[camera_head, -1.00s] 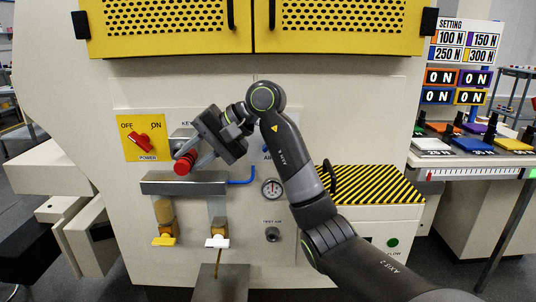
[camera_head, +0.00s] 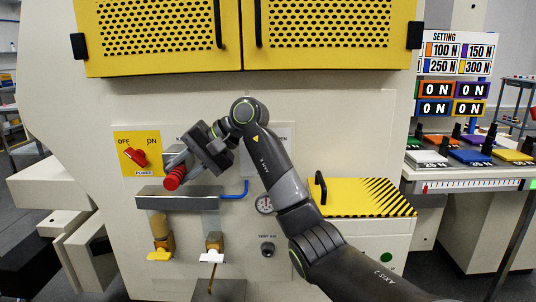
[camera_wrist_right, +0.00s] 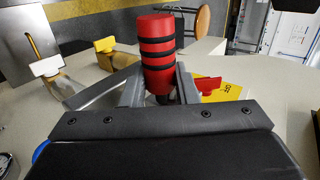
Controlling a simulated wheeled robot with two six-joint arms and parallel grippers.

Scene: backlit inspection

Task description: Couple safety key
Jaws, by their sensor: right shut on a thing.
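The safety key, a red cylinder with black bands (camera_head: 174,178), is in my right gripper (camera_head: 181,164) in front of the machine's panel. In the right wrist view the key (camera_wrist_right: 157,45) stands up between the two grey fingers of my right gripper (camera_wrist_right: 158,88), which are shut on its lower part. Part of a key label (camera_head: 178,139) shows above the gripper. The key socket itself is hidden behind the gripper, so I cannot tell whether the key touches it. My left gripper is not in view.
A red power switch (camera_head: 136,155) on a yellow plate is close left of the key. Yellow (camera_head: 160,256) and white (camera_head: 211,257) valve handles hang lower. A striped lid (camera_head: 365,197) is at the right.

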